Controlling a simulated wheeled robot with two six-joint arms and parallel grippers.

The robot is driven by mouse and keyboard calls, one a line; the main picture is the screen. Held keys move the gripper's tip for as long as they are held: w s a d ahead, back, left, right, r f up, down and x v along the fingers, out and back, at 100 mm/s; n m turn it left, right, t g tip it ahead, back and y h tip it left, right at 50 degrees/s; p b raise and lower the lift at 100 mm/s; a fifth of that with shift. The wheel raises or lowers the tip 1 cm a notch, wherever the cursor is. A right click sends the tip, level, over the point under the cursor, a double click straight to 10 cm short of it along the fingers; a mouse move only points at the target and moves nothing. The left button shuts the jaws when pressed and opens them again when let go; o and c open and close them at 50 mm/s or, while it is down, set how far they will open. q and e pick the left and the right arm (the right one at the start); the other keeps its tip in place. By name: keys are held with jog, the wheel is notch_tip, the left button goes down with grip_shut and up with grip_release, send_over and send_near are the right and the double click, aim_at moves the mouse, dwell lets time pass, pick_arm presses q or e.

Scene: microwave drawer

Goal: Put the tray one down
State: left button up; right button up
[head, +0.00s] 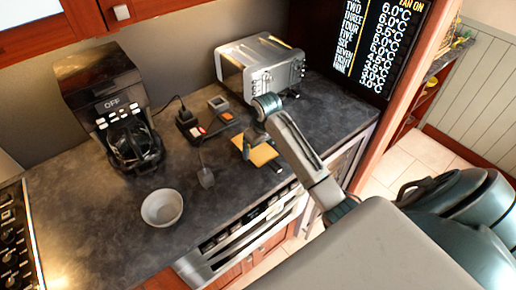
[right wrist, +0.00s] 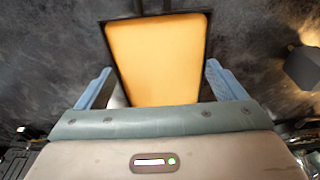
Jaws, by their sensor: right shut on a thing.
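The tray is a small yellow-orange slab with a dark rim (head: 264,154). It is at the right part of the dark counter, close to the front edge. In the right wrist view the tray (right wrist: 155,58) fills the middle, between the two blue fingers of my right gripper (right wrist: 160,88). In the head view my right gripper (head: 250,143) reaches down to the tray and is shut on it. The tray looks flat and very close to the counter; I cannot tell whether it touches. Its near end is hidden by the gripper body. My left gripper is not in view.
A toaster oven (head: 262,65) stands behind the tray. Small containers (head: 218,104) stand behind. Open counter (head: 110,235) lies at the front left.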

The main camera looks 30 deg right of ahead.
aim_at(259, 151)
jog(key=shift+w+d, duration=0.1)
jog(key=shift+w, duration=0.2)
notch_tip(259, 151, down, 3)
jog(key=shift+w+p, duration=0.15)
jog(key=shift+p, duration=1)
jog(key=shift+f, duration=0.3)
jog(key=shift+f, duration=0.15)
jog(key=o, duration=0.8)
jog(key=shift+o, duration=0.2)
